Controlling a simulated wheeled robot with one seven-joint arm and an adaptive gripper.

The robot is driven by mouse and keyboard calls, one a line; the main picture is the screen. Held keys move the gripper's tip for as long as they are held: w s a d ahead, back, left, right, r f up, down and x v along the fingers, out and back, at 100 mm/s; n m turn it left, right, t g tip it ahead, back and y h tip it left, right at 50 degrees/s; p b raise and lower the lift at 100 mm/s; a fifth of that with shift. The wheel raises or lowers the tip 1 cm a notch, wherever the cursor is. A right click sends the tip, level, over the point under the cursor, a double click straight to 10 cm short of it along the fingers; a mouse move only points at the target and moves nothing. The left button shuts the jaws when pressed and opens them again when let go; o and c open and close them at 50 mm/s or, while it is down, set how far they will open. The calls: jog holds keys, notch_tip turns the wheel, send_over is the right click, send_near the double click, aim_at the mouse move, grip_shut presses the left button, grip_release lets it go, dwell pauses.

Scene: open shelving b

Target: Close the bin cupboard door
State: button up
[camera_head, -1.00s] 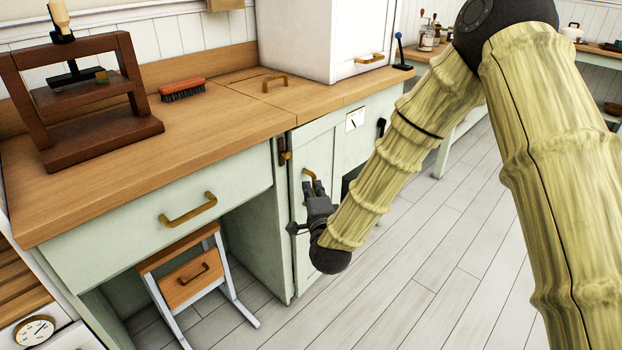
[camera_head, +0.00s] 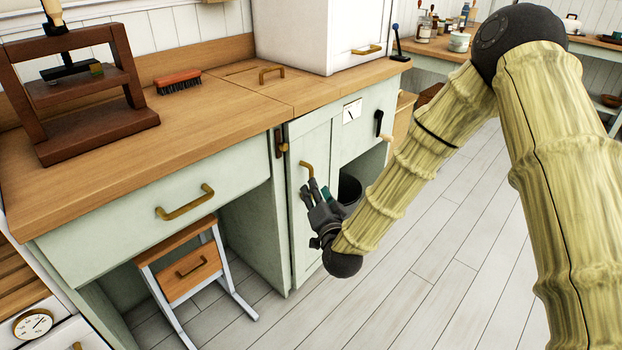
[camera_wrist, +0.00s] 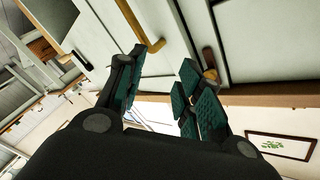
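The pale green bin cupboard door (camera_head: 312,145) has a brass handle (camera_head: 306,168) and stands under the worktop in the head view. To its right, an opening shows a dark bin (camera_head: 350,188), partly hidden by my arm. My gripper (camera_head: 314,188) is in front of the door, just below and right of the handle, pointing up at the door face. In the wrist view my gripper (camera_wrist: 162,92) has its two fingers apart with nothing between them. The brass handle (camera_wrist: 142,24) lies beyond the left finger. Whether a finger touches the door cannot be told.
A wooden latch (camera_head: 280,143) is on the frame left of the door. A drawer with a brass handle (camera_head: 186,203) and a folding step stool (camera_head: 188,266) are to the left. The worktop (camera_head: 210,115) overhangs above. The plank floor (camera_head: 440,270) at right is clear.

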jog(key=w+f+n, duration=0.1)
jog(key=w+n, duration=0.2)
jog(key=w, duration=0.1)
jog(key=w+f+n+b, duration=0.1)
jog(key=w+n, duration=0.2)
jog(key=w, duration=0.1)
jog(key=w+a+f+n+y, duration=0.1)
jog(key=w+n, duration=0.2)
jog(key=w, duration=0.1)
jog(key=shift+w+f+n+b, duration=0.3)
jog(key=shift+w+f+n, duration=0.05)
jog(key=shift+f+n, duration=0.05)
dwell(0.3)
grip_shut()
